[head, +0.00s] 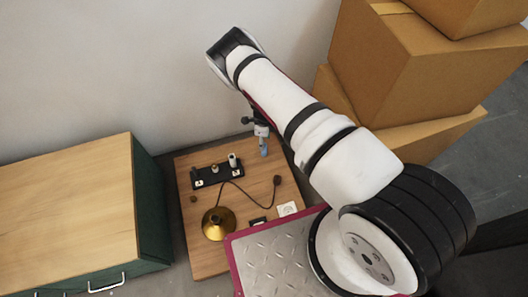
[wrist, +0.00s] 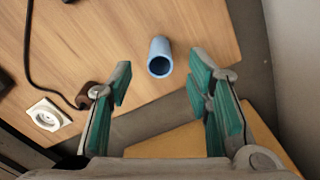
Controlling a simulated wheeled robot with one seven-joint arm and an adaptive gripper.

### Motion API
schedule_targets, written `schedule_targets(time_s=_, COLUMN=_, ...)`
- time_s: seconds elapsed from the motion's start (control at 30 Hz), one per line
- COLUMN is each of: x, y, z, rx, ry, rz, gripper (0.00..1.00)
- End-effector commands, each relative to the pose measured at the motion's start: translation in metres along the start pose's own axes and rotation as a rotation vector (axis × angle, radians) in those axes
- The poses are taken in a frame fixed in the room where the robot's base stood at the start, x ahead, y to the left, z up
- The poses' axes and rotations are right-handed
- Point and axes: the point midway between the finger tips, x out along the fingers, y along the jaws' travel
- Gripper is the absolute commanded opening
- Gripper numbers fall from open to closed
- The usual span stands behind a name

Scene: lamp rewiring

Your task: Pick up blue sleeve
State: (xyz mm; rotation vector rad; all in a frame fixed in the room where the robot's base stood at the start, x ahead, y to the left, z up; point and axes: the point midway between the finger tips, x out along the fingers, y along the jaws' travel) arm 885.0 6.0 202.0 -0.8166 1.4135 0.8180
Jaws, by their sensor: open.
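The blue sleeve (wrist: 159,58) is a short hollow tube on the wooden table (wrist: 190,20). Its dark open end shows in the wrist view. In the head view the sleeve (head: 264,151) is a small blue piece near the table's right edge. My gripper (wrist: 160,80) is open, with teal finger pads to the left and right of the sleeve. The sleeve lies in line with the gap, a little beyond the fingertips, and nothing is held. In the head view my gripper (head: 262,131) is small, just above the sleeve; the exact gap cannot be told.
The table also bears a black holder (head: 217,175) with upright parts, a brass lamp base (head: 218,224), a dark cord with a brown plug (wrist: 87,95), and a white socket plate (wrist: 46,114). Cardboard boxes (head: 420,70) stand at the right. A green cabinet (head: 153,200) stands left.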

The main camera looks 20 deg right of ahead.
Motion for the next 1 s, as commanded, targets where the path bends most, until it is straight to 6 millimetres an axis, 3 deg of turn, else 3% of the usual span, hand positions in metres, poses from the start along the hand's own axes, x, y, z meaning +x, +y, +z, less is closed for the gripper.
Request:
schedule_targets(time_s=0.33, x=0.022, y=0.000, z=-0.001, rx=0.002, ry=0.000, rz=-0.001, gripper=0.46)
schedule_targets(time_s=0.63, x=0.061, y=0.000, z=-0.004, rx=0.002, ry=0.000, rz=-0.001, gripper=0.46)
schedule_targets(time_s=0.9, x=0.062, y=0.000, z=-0.003, rx=0.002, ry=-0.001, rz=-0.002, gripper=0.46)
schedule_targets(time_s=1.0, x=0.062, y=0.000, z=-0.003, rx=0.002, ry=-0.001, rz=-0.002, gripper=0.23)
